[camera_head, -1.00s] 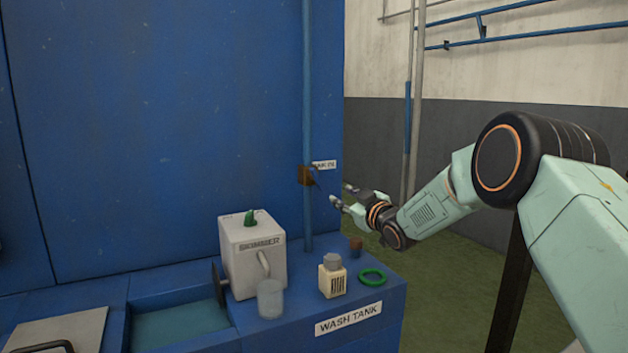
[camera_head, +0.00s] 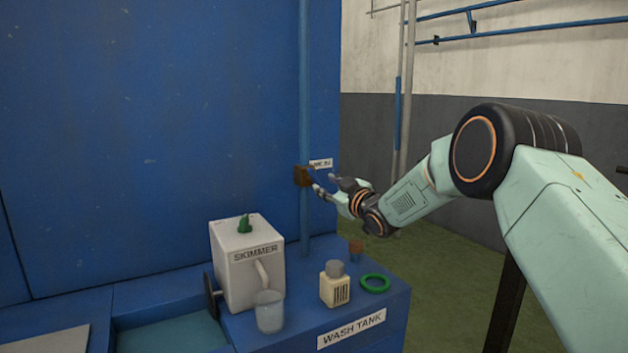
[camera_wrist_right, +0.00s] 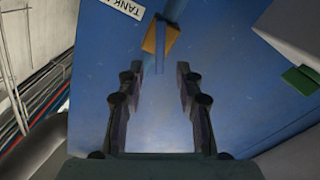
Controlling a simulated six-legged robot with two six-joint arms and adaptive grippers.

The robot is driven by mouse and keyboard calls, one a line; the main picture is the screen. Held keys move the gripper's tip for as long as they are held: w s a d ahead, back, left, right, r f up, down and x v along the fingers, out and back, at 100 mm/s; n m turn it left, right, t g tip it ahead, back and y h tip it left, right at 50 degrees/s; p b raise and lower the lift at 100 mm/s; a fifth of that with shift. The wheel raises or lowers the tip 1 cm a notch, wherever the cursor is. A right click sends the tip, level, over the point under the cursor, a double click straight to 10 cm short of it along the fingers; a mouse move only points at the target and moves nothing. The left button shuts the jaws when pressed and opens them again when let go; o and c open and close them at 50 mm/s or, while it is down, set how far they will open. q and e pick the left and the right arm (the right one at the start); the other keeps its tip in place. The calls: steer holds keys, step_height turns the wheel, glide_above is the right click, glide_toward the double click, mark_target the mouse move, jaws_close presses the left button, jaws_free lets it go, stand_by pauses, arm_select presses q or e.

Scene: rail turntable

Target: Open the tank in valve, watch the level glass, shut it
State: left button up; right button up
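The brown tank in valve (camera_head: 302,176) sits on a vertical blue pipe (camera_head: 305,110), beside a white label (camera_head: 320,163). In the right wrist view the valve body (camera_wrist_right: 161,38) looks orange-brown, with part of the TANK label (camera_wrist_right: 126,8) beside it. A thin blue lever (camera_wrist_right: 160,62) seems to point from it toward the gap between my fingers. My right gripper (camera_head: 327,184) is just right of the valve. Its fingers are apart in the right wrist view (camera_wrist_right: 157,78) and nothing is clasped. I cannot make out a level glass. My left gripper is not in view.
Below, the blue wash tank top (camera_head: 308,318) carries a white skimmer box (camera_head: 240,275), a clear cup (camera_head: 269,312), a small bottle (camera_head: 334,286), a green ring (camera_head: 375,283) and a brown cup (camera_head: 356,249). A water basin (camera_head: 172,335) lies at left.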

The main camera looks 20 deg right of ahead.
mark_target(318, 182)
steer(key=w, duration=0.4)
steer(key=shift+w+a+f, duration=0.25)
steer(key=shift+w+f, duration=0.05)
steer(key=shift+w, duration=0.3)
steer(key=shift+w+f, duration=0.2)
steer(key=shift+w, duration=0.3)
steer(key=shift+w+f, duration=0.15)
steer(key=shift+w, duration=0.35)
steer(key=shift+s+a+r, duration=0.1)
steer(key=shift+s+r, duration=0.1)
steer(key=shift+r, duration=0.15)
steer(key=shift+w+f, duration=0.25)
steer(key=shift+w, duration=0.05)
steer(key=shift+c, duration=1.3)
steer(key=shift+s, duration=0.2)
jaws_close()
